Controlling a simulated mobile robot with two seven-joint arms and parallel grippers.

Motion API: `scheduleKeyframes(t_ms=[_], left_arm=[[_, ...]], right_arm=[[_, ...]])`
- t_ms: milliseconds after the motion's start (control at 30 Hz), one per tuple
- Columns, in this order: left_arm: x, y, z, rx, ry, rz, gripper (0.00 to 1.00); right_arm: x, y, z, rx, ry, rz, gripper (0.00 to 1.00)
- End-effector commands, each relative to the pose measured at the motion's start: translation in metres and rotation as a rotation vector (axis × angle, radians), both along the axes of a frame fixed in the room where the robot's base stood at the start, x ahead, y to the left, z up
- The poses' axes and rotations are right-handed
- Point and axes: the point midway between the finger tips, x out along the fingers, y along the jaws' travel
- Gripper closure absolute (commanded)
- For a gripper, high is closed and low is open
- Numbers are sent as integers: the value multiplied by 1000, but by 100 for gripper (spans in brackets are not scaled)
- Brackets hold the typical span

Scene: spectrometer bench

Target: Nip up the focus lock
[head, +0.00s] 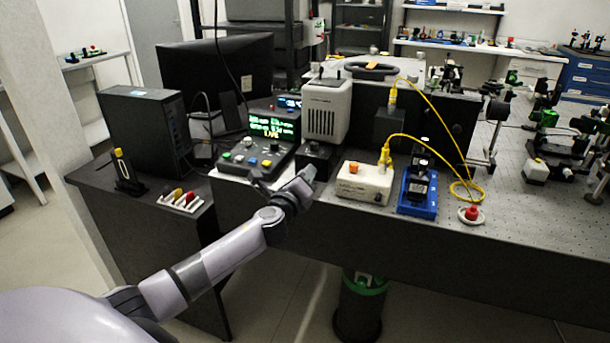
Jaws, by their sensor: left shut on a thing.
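My left gripper (307,174) reaches in from the lower left to the front of the bench. It is shut at the small black block (318,153) below the pale vented housing (327,108). The gripper's own body hides what is between its fingertips. It is at the place of the focus lock, but the lock itself cannot be made out clearly. My right gripper is not in view.
Left of the gripper stands a control box (245,165) with buttons and a lit display (273,126). To the right are a white box (364,183) with an orange button, a blue-based fixture (418,195), a red button (471,213) and looping yellow cables (445,138).

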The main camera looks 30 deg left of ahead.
Motion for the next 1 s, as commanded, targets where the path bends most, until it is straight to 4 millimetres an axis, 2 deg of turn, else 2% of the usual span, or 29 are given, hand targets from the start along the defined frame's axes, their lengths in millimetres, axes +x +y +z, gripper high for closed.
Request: scheduleKeyframes(t_ms=[300,333,400,767,1000], left_arm=[[0,0,0,1,0,1,100],[0,0,1,1,0,1,79],[0,0,1,1,0,1,57],[-2,0,0,0,0,0,57],[-24,-6,0,0,1,-1,57]], right_arm=[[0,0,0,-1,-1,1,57],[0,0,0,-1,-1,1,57],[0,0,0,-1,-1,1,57],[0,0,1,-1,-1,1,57],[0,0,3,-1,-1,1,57]])
